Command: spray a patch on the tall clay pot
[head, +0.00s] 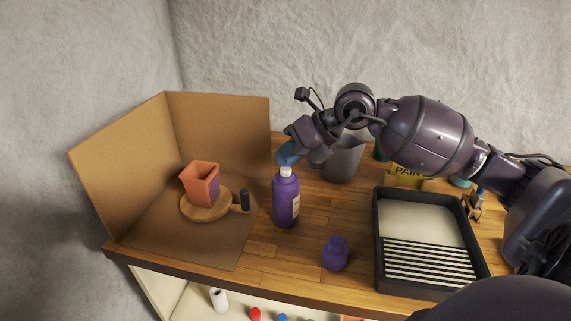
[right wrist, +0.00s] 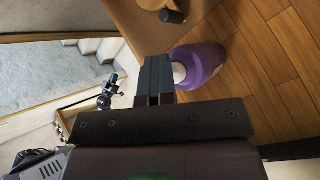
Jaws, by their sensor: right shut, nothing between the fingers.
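The clay pot (head: 201,183) is orange and square, with a purple patch on its right face. It stands upright on a round wooden turntable (head: 199,209) inside a cardboard screen. A purple bottle (head: 286,202) with a white top and a pale label stands upright on the bench right of the turntable. My right gripper (head: 287,155) is shut and empty, close above the bottle's top. In the right wrist view its fingers (right wrist: 154,80) lie beside the bottle's white top (right wrist: 179,73); I cannot tell whether they touch. My left gripper is not in view.
Cardboard walls (head: 218,130) close off the back and left of the pot. A small purple object (head: 335,253) stands front right of the bottle. A black paint tray (head: 378,250) fills the right. A grey container (head: 343,160) stands behind. Bare bench lies in front of the bottle.

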